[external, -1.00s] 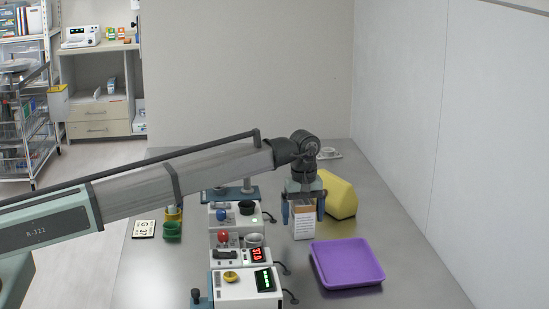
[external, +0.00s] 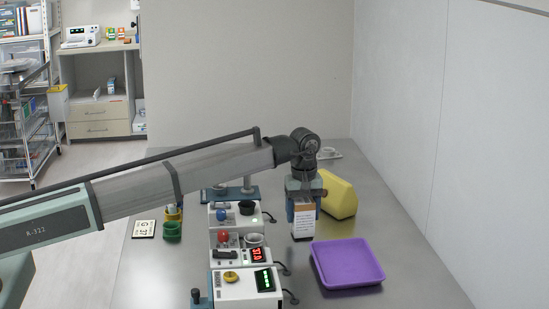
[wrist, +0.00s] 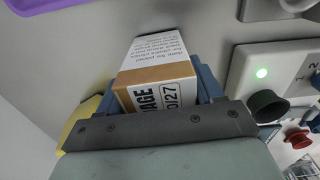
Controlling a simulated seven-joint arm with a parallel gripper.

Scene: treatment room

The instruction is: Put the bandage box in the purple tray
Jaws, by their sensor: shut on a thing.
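The bandage box (external: 303,222) is white with an orange-brown band and stands upright between the fingers of my gripper (external: 304,210). My gripper is shut on the box. In the wrist view the box (wrist: 158,68) shows printed text, and part of it is hidden behind the gripper body. In the external view a dark shadow lies under the box, and I cannot tell whether it touches the table. The purple tray (external: 346,264) is empty and lies on the table just right of and nearer the camera than the box. A corner of the tray (wrist: 42,4) shows in the wrist view.
A yellow wedge-shaped block (external: 339,196) stands right behind my gripper. White control boxes (external: 247,286) with knobs and displays line the left side. A green cup (external: 172,231) and a numbered card (external: 144,229) lie further left. The grey table (external: 420,280) is clear right of the tray.

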